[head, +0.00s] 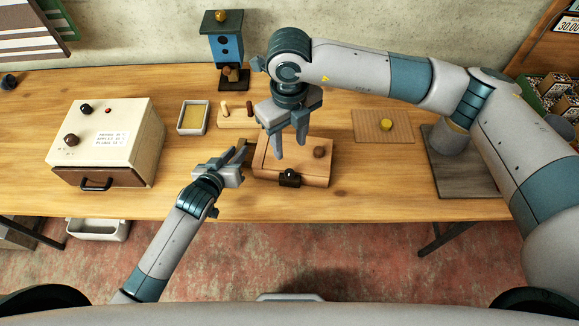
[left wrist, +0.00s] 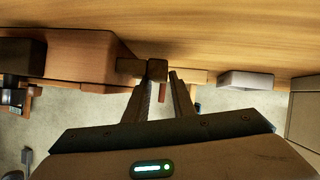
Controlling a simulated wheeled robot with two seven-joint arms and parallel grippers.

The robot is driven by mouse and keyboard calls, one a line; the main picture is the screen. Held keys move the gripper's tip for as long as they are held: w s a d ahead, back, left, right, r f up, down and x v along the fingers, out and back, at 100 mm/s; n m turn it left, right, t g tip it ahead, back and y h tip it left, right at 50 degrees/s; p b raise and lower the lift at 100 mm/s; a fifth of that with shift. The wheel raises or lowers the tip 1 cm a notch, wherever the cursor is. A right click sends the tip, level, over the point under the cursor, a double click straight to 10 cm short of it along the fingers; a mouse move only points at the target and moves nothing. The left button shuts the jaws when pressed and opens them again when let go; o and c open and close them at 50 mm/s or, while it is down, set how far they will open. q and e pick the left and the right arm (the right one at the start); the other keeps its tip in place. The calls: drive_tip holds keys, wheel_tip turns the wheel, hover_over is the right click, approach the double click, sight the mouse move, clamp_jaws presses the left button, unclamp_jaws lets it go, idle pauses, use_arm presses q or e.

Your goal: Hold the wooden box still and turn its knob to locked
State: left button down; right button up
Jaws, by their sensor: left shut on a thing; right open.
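The wooden box (head: 268,168) stands near the table's front edge in the head view. A round brown knob (head: 319,152) is on its top at the right, and a dark knob-like fitting (head: 290,178) is on its front. I cannot read the knob's setting. My left gripper (head: 243,155) is at the box's left side, shut on a small wooden block handle sticking out there. The left wrist view shows this handle (left wrist: 157,70) at the fingertips, beside the box (left wrist: 85,55). My right gripper (head: 290,150) is open, fingers pointing down over the box's top, left of the brown knob.
A cream cabinet (head: 128,120) with knobs and a drawer stands at the left. Behind are a shallow tray (head: 192,132), a peg block (head: 232,122) and a blue birdhouse-like box (head: 228,47).

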sight(289, 172)
drive_tip(key=shift+f, duration=0.1)
wheel_tip(289, 172, down, 12)
drive_tip(key=shift+r, duration=0.1)
idle(0.6)
clamp_jaws()
